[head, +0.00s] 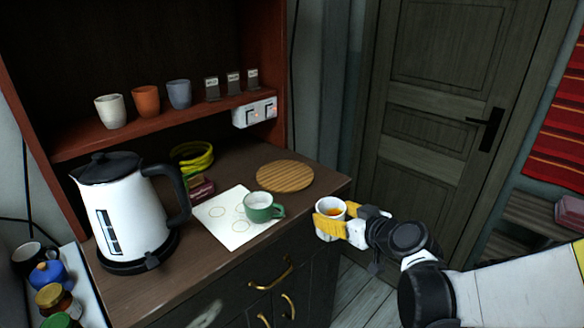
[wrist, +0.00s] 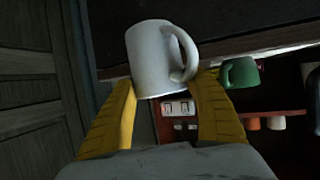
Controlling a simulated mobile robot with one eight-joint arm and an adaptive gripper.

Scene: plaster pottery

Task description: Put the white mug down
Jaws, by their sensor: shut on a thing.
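The white mug (head: 325,207) is held by my gripper (head: 330,222) just off the right front corner of the counter, apart from it. The dark wooden counter top (head: 200,259) lies to the left of the mug.
A green-and-white mug (head: 262,209) stands on white paper (head: 217,212). A round wooden board (head: 285,176) lies behind it, and a white kettle (head: 125,215) stands left. Several cups line the shelf (head: 127,133). The counter's right front area is clear.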

